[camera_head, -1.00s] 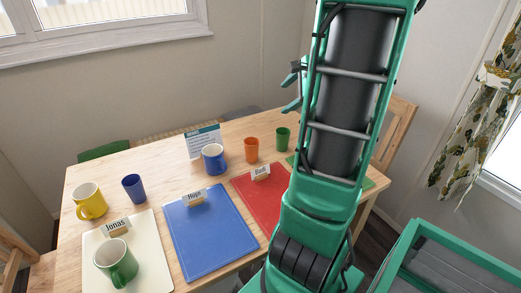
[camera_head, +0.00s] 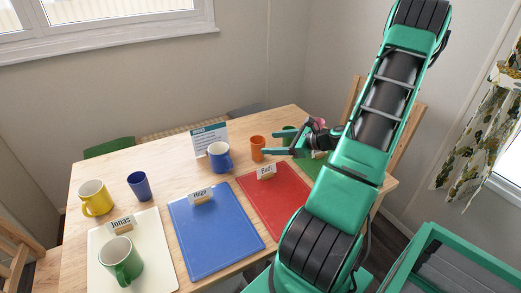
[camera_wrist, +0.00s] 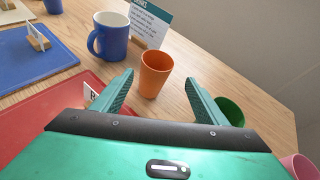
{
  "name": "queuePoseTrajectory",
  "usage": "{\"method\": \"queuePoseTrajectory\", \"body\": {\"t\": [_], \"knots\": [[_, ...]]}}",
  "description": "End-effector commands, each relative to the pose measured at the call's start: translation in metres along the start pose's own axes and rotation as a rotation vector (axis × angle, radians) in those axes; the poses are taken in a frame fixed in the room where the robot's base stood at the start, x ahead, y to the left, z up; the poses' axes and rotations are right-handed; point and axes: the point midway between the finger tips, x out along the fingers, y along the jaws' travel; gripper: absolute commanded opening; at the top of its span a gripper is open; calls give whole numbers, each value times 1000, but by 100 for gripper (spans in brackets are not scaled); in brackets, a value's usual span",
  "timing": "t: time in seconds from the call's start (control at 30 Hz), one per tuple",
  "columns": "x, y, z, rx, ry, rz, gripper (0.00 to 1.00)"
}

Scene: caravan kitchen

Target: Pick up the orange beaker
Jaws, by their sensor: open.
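The orange beaker (camera_head: 257,148) stands upright on the wooden table, behind the red mat and right of the blue mug (camera_head: 219,156). In the wrist view the orange beaker (camera_wrist: 155,74) stands just ahead of my open gripper (camera_wrist: 164,84), between the lines of its two fingers. The fingers look apart from it, with nothing held. In the head view my gripper (camera_head: 276,143) reaches in from the right, its tips close to the beaker.
A green beaker (camera_wrist: 230,110) stands just outside the right finger, partly hidden. The blue mug (camera_wrist: 109,36) and a printed card (camera_wrist: 150,22) are left of and behind the orange beaker. A pink thing (camera_wrist: 300,166) shows at lower right. Red (camera_head: 270,203) and blue (camera_head: 213,235) mats lie nearer.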

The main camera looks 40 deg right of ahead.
Motion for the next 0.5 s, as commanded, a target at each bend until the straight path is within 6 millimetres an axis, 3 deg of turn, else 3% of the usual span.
{"method": "queuePoseTrajectory", "body": {"t": [0.23, 0.5], "knots": [[13, 8, -9, 59, -22, 10, 67], [51, 9, -8, 57, -22, 11, 67]]}}
